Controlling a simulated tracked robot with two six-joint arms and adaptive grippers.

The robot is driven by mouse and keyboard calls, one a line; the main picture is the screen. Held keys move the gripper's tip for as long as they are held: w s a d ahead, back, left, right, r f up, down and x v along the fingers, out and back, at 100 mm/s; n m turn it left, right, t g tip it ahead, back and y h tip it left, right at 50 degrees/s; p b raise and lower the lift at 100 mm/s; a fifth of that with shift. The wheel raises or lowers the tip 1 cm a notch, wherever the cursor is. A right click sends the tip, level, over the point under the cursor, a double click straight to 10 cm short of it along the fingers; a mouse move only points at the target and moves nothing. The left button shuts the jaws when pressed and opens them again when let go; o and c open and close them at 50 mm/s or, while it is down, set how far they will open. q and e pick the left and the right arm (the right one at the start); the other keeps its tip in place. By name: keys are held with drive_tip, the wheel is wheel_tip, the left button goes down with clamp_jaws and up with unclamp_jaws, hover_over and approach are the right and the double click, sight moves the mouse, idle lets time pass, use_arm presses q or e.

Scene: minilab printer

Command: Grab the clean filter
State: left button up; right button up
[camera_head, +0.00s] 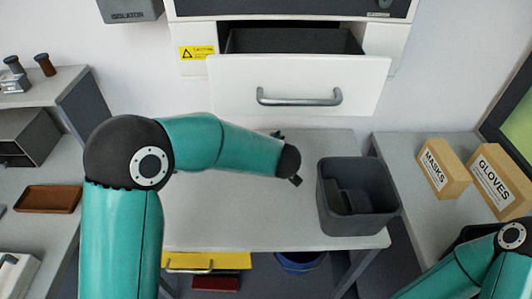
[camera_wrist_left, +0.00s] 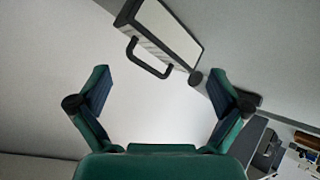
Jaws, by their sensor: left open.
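In the left wrist view, a framed block (camera_wrist_left: 165,35) with a pale face, dark edges and a black loop handle lies ahead of my left gripper. It may be the clean filter, but no label is readable. My left gripper (camera_wrist_left: 158,75) is open and empty; the handle shows between its fingertips, apart from them. In the head view my left arm reaches right over the middle table and ends in a dark wrist; its fingers are mostly hidden, and I cannot clearly pick out the block. My right arm enters at lower right; its gripper is out of view.
A grey bin (camera_head: 388,214) stands at the middle table's right end (camera_head: 230,240). Above is an open white drawer (camera_head: 235,95) with a metal handle. MASKS (camera_head: 440,168) and GLOVES (camera_head: 495,180) boxes stand right. A brown tray (camera_head: 48,199) lies left.

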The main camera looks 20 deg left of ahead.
use_arm(q)
drive_tip(key=x, duration=0.5)
drive_tip(key=shift+w+a+f, duration=0.15)
drive_tip(key=shift+w+f, duration=0.1)
drive_tip(key=shift+w, duration=0.05)
drive_tip(key=shift+s, duration=0.1)
drive_tip(key=c, duration=1.5)
drive_tip(key=shift+f, duration=0.1)
drive_tip(key=shift+c, duration=0.4)
